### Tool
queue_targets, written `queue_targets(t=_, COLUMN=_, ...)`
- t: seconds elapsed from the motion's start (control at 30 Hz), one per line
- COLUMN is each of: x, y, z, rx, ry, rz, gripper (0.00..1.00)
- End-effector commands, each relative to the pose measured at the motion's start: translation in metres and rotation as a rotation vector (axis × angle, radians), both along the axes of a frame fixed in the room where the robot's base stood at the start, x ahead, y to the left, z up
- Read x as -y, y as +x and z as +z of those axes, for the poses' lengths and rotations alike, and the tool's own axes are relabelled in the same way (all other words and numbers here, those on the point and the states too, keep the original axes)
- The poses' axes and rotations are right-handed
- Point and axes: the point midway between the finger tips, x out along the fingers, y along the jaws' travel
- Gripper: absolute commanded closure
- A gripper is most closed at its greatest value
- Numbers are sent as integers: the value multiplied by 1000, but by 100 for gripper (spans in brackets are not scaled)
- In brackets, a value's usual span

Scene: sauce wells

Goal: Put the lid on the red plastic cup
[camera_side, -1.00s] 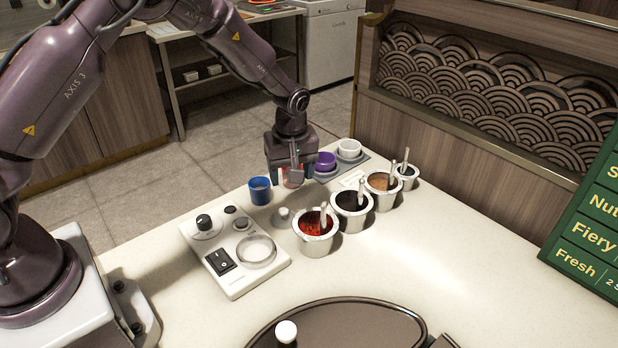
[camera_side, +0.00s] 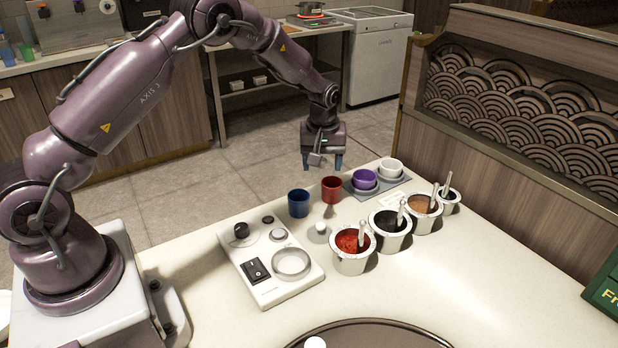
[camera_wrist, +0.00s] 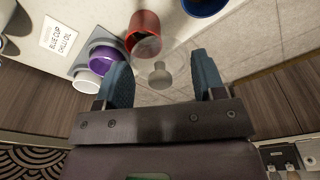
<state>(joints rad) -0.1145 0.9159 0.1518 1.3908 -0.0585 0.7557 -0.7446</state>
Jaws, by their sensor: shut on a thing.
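The red plastic cup (camera_side: 331,190) stands upright on the counter, between a blue cup and a purple cup. In the wrist view the red cup (camera_wrist: 145,22) is just beyond the fingers, its mouth open. My gripper (camera_side: 325,162) is behind and above the red cup, over the counter's far edge. In the wrist view my gripper (camera_wrist: 164,84) is shut on a clear round lid (camera_wrist: 182,62) with a greyish knob, held between the blue fingertips. The lid's edge overlaps the cup's mouth in that view, but the lid is apart from the cup. The lid is hard to make out in the side view.
The blue cup (camera_side: 299,204) stands left of the red cup. The purple cup (camera_side: 364,178) and a white cup (camera_side: 391,168) are on a grey tray (camera_side: 352,189). Several sauce wells with ladles, a small white knob (camera_side: 318,229) and a control box (camera_side: 262,285) are nearer the front.

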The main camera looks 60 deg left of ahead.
Motion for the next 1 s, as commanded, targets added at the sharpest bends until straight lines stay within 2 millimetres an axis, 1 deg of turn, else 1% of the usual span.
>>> queue_targets(t=0.03, x=-5, y=12, z=2, rx=7, ry=-1, rz=-53, gripper=59)
queue_targets(t=0.1, x=-7, y=25, z=8, rx=14, ry=0, rz=-142, gripper=59)
queue_targets(t=0.17, x=-5, y=33, z=16, rx=18, ry=4, rz=-216, gripper=59)
queue_targets(t=0.23, x=-4, y=36, z=21, rx=14, ry=6, rz=-275, gripper=59)
queue_targets(t=0.37, x=-4, y=33, z=20, rx=-3, ry=6, rz=-328, gripper=59)
queue_targets(t=0.57, x=-4, y=33, z=8, rx=-4, ry=7, rz=-334, gripper=59)
queue_targets(t=0.8, x=-4, y=33, z=-16, rx=-4, ry=6, rz=-332, gripper=59)
queue_targets(t=1.0, x=-4, y=33, z=-33, rx=-4, ry=6, rz=-332, gripper=59)
